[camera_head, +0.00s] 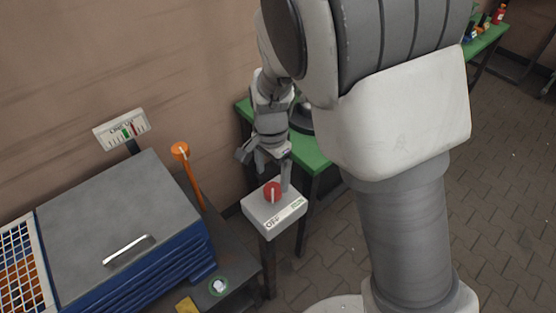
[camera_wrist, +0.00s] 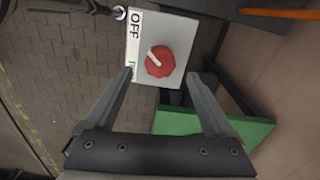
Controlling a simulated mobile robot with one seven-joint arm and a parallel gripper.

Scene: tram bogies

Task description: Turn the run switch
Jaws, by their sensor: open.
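The run switch is a red knob (camera_head: 272,191) with a pale pointer line on top of a light grey box (camera_head: 257,212). The box stands on a dark post and carries an OFF label and a green label. The red knob also shows in the wrist view (camera_wrist: 160,62), with its pale pointer slanting toward the OFF side. My gripper (camera_head: 265,170) is just behind the box in the head view. In the wrist view my gripper (camera_wrist: 160,80) is open, its two fingers apart on either side of the box's near edge, with nothing between them gripped.
A green table (camera_head: 310,155) stands behind the box. A blue cabinet with a grey lid (camera_head: 120,225) and a silver handle is at left. An orange-topped lever (camera_head: 181,150) stands between cabinet and box. Paved floor (camera_head: 510,200) at right is clear.

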